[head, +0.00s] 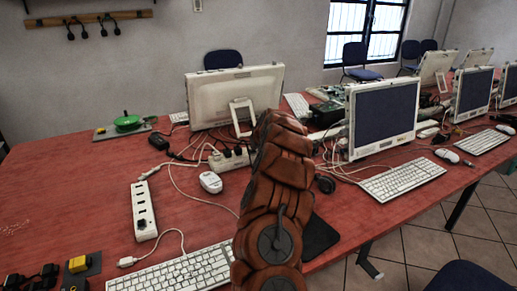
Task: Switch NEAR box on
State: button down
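No label reading NEAR is legible, so I cannot tell for sure which thing is the NEAR box. A small yellow block (79,264) sits on a dark plate at the table's lower left corner, nearest to me. A white strip box (144,212) with several dark square spots lies left of centre; its switch state is too small to read. Another white strip (216,162) with black plugs in it lies farther back, partly behind my orange-brown arm. My arm rises through the middle of the view. My gripper does not show.
White cables run around a white mouse (211,182) and a keyboard (178,271) on the red table (60,180). A green round object (127,121) sits on a plate at the back left. Monitors stand behind and right. The left table area is mostly clear.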

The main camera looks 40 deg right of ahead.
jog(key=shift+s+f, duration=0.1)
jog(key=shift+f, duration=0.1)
jog(key=shift+p, duration=0.3)
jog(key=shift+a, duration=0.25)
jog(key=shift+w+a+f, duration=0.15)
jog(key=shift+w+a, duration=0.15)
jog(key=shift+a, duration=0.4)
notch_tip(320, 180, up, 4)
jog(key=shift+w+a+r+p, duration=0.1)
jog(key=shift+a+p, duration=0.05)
jog(key=shift+p, duration=0.65)
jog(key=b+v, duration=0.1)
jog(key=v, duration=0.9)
